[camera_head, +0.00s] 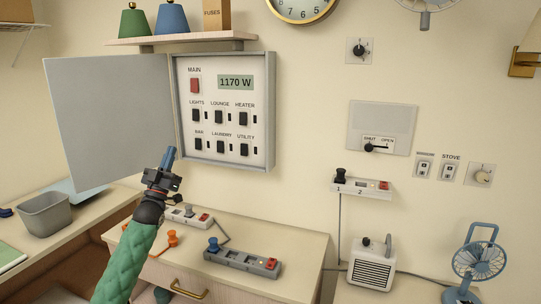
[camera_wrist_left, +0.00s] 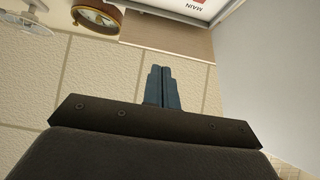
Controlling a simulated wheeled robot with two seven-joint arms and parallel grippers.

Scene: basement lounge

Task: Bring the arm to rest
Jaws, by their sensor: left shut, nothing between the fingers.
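My left arm, in a green quilted sleeve, reaches up from the bottom left of the head view. Its gripper (camera_head: 170,154) is shut with nothing between the blue fingers. It points up, in front of the lower left corner of the open fuse panel (camera_head: 225,155), and I cannot tell if it touches. In the left wrist view the shut blue fingers (camera_wrist_left: 160,88) point up the picture towards the wall clock (camera_wrist_left: 97,18) and the panel's edge. My right gripper is not in view.
The grey panel door (camera_head: 110,120) stands open at left. Below, a cabinet top (camera_head: 285,240) holds a white power strip (camera_head: 187,216), a grey power strip (camera_head: 242,262) and orange plugs. A grey bin (camera_head: 45,213) stands at left; a heater (camera_head: 371,264) and blue fan (camera_head: 478,262) stand at right.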

